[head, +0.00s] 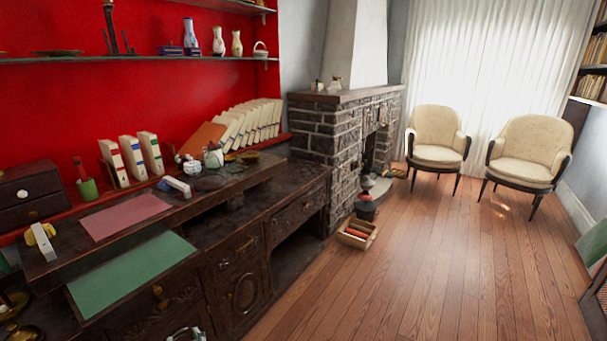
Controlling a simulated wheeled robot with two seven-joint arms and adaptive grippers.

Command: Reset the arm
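A small pale teapot (213,157) stands on the dark wooden desk's raised shelf, near the red wall. A small grey-white metallic part (186,335) shows at the bottom edge, left of centre. It looks like the tip of my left gripper, low in front of the cabinet and well apart from the teapot. Most of it is cut off, so I cannot tell whether it is open or shut. My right gripper is not in view.
The dark desk (205,235) bears a pink sheet (125,215), a green sheet (133,270) and books (132,158). A wooden box (357,233) lies on the floor by the stone fireplace (325,140). Two cream armchairs (436,135) stand behind. The wooden floor at right is clear.

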